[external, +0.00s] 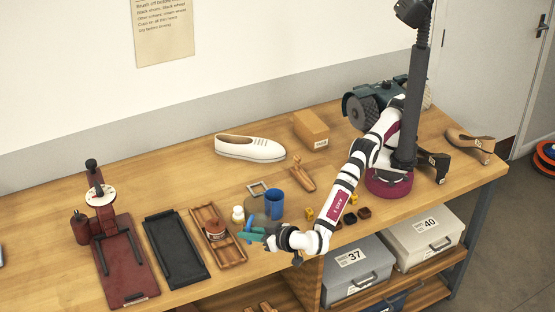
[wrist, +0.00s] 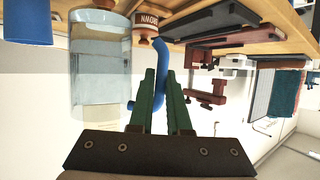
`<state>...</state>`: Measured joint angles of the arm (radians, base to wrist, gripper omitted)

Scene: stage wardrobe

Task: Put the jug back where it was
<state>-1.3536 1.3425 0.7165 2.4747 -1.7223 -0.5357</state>
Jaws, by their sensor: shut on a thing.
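A clear jug with a blue handle (wrist: 159,70) fills the left of the wrist view, its see-through body (wrist: 100,75) beside my fingers. That view is upside down, and the jug looks upright. My gripper (external: 249,235) has green fingers, which show in the wrist view (wrist: 160,105) closed on the handle. In the external view the jug's body (external: 258,221) is faint, near the front edge of the bench, just in front of a blue cup (external: 275,206). I cannot tell whether its base touches the bench.
Further left are a black tray (external: 176,250) and a dark red board (external: 125,265). A white shoe (external: 250,148) lies behind. Yellow blocks (external: 309,213) are to the right.

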